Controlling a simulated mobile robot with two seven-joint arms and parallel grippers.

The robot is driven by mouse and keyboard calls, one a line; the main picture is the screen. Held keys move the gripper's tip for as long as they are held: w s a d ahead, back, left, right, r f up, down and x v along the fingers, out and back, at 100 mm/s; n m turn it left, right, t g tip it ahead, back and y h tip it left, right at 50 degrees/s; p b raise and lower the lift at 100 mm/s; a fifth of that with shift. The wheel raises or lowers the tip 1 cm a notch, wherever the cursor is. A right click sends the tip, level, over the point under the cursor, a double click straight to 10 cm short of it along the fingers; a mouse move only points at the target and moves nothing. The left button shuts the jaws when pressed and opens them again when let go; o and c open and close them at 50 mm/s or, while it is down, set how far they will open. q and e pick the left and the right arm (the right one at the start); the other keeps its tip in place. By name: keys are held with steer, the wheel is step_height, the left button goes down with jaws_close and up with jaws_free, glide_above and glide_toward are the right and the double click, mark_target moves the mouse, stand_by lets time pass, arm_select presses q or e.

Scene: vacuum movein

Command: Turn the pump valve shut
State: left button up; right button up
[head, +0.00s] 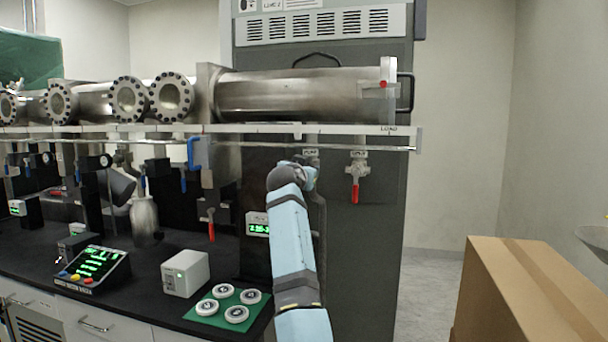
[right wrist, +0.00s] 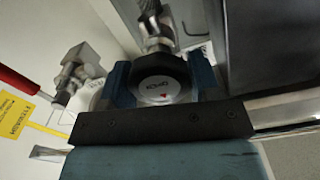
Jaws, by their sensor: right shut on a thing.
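The pump valve shows in the right wrist view as a dark round knob (right wrist: 158,88) with a white cap bearing small lettering and a red mark. My right gripper (right wrist: 162,78) has its blue fingers on either side of this knob and is shut on it. A metal fitting (right wrist: 153,25) joins the knob from behind. In the head view my right gripper (head: 306,174) is at the valve's place under a small label (head: 310,153), below the shelf. My arm and gripper hide the knob there. My left gripper is in neither view.
A red-handled valve (head: 356,180) hangs just right of my gripper. Another red handle (head: 211,225) is to the left. The steel chamber (head: 300,95) lies on the shelf (head: 350,130) above. A cardboard box (head: 535,290) stands at the lower right.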

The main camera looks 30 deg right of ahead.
steer(key=shift+f, duration=0.1)
stand_by(0.3)
steer(key=o, duration=0.9)
steer(key=shift+a, duration=0.1)
steer(key=v, duration=1.3)
steer(key=shift+s+a, duration=0.2)
steer(key=shift+s, duration=0.1)
